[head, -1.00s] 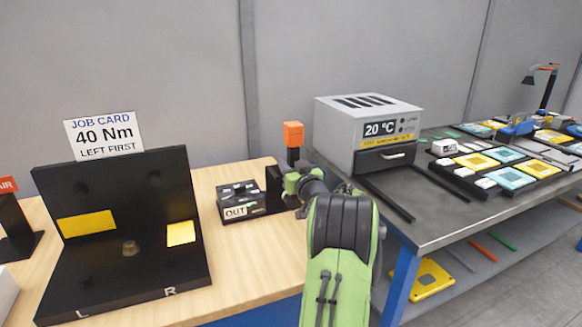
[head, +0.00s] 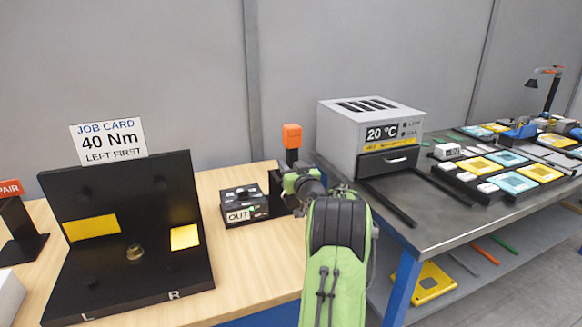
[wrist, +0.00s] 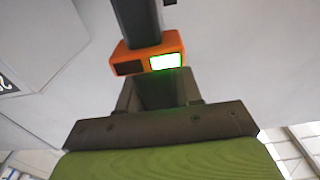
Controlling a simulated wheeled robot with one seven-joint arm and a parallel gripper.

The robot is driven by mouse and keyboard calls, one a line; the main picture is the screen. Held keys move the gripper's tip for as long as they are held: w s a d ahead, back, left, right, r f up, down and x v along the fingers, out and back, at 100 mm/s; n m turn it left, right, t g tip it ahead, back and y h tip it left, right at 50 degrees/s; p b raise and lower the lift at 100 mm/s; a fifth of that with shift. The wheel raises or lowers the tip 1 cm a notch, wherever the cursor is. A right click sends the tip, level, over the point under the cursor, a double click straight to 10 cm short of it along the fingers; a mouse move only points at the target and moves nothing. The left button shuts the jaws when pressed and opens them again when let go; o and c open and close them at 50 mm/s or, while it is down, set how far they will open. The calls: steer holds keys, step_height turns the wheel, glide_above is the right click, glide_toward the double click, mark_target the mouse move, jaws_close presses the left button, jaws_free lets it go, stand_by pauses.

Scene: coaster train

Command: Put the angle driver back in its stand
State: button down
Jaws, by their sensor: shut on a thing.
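The angle driver (head: 292,137) shows as an orange block on a black shaft, standing up above my gripper (head: 299,186). In the wrist view the driver's orange body (wrist: 150,56) has a dark window and a bright green lit one, with a dark shaft running up from it. My gripper (wrist: 163,92) is shut on the driver's dark part just below the orange body.
The OUT box (head: 244,204) sits on the wooden bench (head: 236,265). A black fixture (head: 185,285) with yellow patches and a job card (head: 108,140) stand left. A grey oven (head: 371,135) stands on the metal table (head: 440,215) at right, with trays beyond. Bare wood lies before the OUT box.

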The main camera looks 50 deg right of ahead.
steer(key=shift+r+p+x, duration=0.2)
steer(key=shift+p+x, duration=0.3)
steer(key=shift+x, duration=0.45)
steer(key=shift+p+x, duration=0.5)
steer(key=shift+x, duration=0.4)
steer(key=shift+w+d, duration=0.1)
steer(key=shift+w, duration=0.1)
steer(key=shift+p+x, duration=1.05)
steer(key=shift+x, duration=0.35)
steer(key=shift+w, duration=0.1)
steer(key=shift+b, duration=0.4)
steer(key=shift+f+b, duration=0.95)
steer(key=shift+b, duration=0.05)
stand_by(0.5)
